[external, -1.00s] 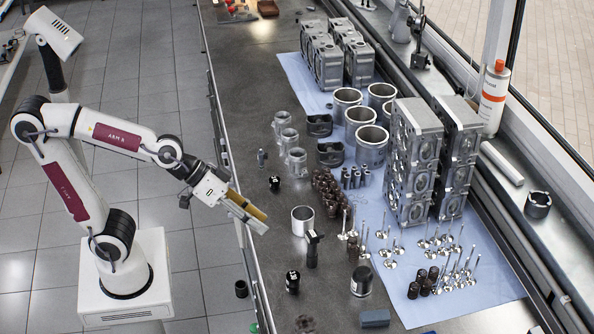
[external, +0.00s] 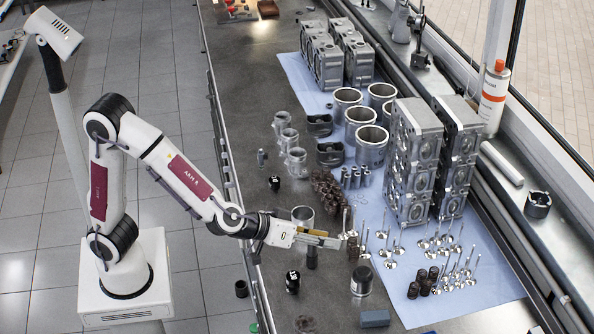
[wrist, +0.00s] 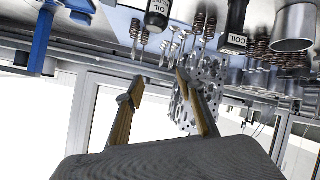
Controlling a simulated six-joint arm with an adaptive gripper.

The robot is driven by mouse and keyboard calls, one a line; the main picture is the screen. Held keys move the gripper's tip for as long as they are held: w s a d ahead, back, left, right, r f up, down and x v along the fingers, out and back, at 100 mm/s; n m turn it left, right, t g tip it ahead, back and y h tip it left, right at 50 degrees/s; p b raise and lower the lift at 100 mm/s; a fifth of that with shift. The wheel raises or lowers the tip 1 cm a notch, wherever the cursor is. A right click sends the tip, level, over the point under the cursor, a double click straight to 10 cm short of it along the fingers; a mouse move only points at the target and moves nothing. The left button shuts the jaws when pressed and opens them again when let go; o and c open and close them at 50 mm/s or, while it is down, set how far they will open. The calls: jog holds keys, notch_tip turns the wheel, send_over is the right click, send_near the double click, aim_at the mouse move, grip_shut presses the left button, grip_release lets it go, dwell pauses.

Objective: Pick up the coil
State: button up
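In the wrist view, the coil (wrist: 233,38) is black with a white "COIL" label, at the upper right. My gripper (wrist: 157,88) has its fingers apart with nothing between them. It points level to the right over the bench and does not touch the coil.
A black oil filter (wrist: 158,14) is also near. Dark springs (external: 325,187) and upright valves (external: 388,254) crowd the right side. Engine blocks (external: 408,158) stand farther right on blue cloth (external: 478,292).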

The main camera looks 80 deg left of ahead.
aim_at(310, 248)
jog(key=s+a+f+n+g+y, duration=0.2)
jog(key=s+a+f+y, duration=0.3)
jog(key=f+y, duration=0.3)
jog(key=shift+f+n+y, duration=0.4)
jog(key=shift+f+n, duration=0.1)
jog(key=shift+f, duration=0.2)
jog(key=shift+g, duration=0.3)
jog(key=shift+x, duration=1.25)
jog(key=shift+w, duration=0.15)
jog(key=shift+x, duration=2.55)
jog(key=shift+f, duration=0.1)
grip_shut()
